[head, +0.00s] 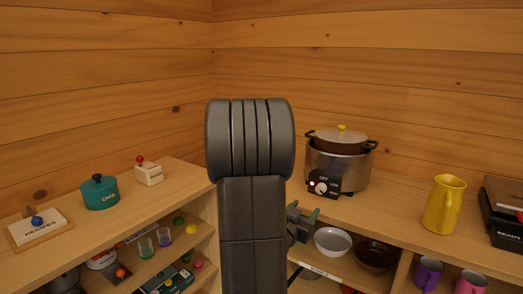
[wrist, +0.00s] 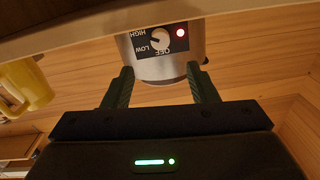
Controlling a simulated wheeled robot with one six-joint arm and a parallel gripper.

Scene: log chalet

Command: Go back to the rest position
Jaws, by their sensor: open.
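My gripper (wrist: 165,88) is open and empty in the wrist view, its two dark fingers apart. Between and beyond the fingertips shows the metal slow cooker (wrist: 197,50) with its control panel, knob and lit red light. In the head view my arm stands upright in the middle and hides part of the corner. My gripper (head: 303,217) shows partly there, with greenish fingertips, just right of the arm at the counter's front edge, below the slow cooker (head: 342,165). The cooker has a brown pot, a lid and a yellow knob.
A yellow pitcher (head: 443,205) and a dark box (head: 503,213) stand on the right counter. A white bowl (head: 332,241), a brown bowl (head: 374,256) and mugs (head: 428,273) sit on the shelf below.

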